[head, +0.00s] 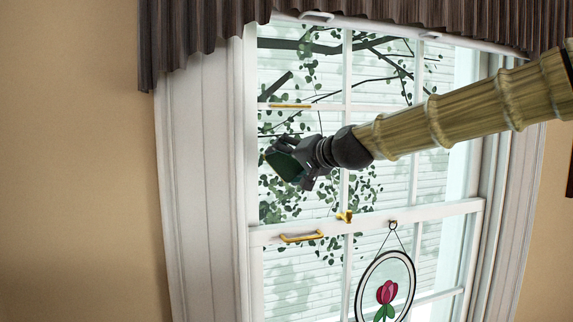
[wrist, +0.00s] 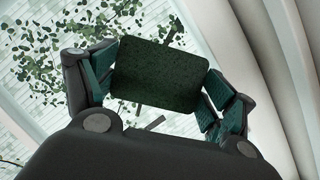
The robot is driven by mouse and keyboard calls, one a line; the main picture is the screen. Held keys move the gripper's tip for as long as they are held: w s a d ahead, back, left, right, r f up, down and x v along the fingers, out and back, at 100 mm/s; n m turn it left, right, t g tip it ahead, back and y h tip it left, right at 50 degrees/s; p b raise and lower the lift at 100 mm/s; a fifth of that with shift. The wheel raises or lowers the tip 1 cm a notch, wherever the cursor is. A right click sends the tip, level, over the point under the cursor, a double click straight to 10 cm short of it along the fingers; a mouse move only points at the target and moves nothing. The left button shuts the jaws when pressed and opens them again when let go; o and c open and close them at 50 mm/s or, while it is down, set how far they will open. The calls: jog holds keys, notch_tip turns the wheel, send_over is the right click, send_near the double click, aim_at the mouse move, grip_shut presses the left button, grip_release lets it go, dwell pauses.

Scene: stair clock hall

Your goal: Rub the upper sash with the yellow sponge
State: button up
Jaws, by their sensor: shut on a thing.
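My gripper (head: 287,163) is in front of the left panes of the upper sash (head: 390,108), above the meeting rail. It is shut on a flat block, which I take to be the sponge (wrist: 158,72). The face I see is dark green, and no yellow shows on it. In the wrist view the block sits between the finger pads, with leaves and pale glass behind it. In the head view the sponge (head: 283,166) is a small dark green patch near the glass. I cannot tell whether it touches the pane.
A brass latch (head: 345,216) and a brass handle (head: 301,238) sit below my gripper. A round rose ornament (head: 386,292) hangs from the rail at lower right. A dark pleated valance (head: 205,35) covers the window top.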

jog(key=w+d, duration=0.3)
jog(key=d, duration=0.8)
jog(key=shift+w+d, duration=0.15)
jog(key=shift+w, duration=0.2)
dwell(0.7)
jog(key=shift+s+f, duration=0.1)
jog(key=shift+s, duration=0.05)
jog(key=shift+s+d+b, duration=0.15)
jog(key=shift+s+d, duration=0.15)
jog(key=shift+s, duration=0.6)
jog(key=shift+s+d+b, duration=0.2)
jog(key=shift+s+d, duration=0.05)
jog(key=shift+s, duration=0.7)
jog(key=shift+s+d+b, duration=0.15)
jog(key=shift+s+d, duration=0.15)
jog(key=shift+s, duration=0.6)
jog(key=shift+s, duration=0.1)
jog(key=shift+s+d, duration=0.25)
jog(key=shift+s, duration=0.45)
jog(key=shift+s+d, duration=0.25)
jog(key=shift+s, duration=0.4)
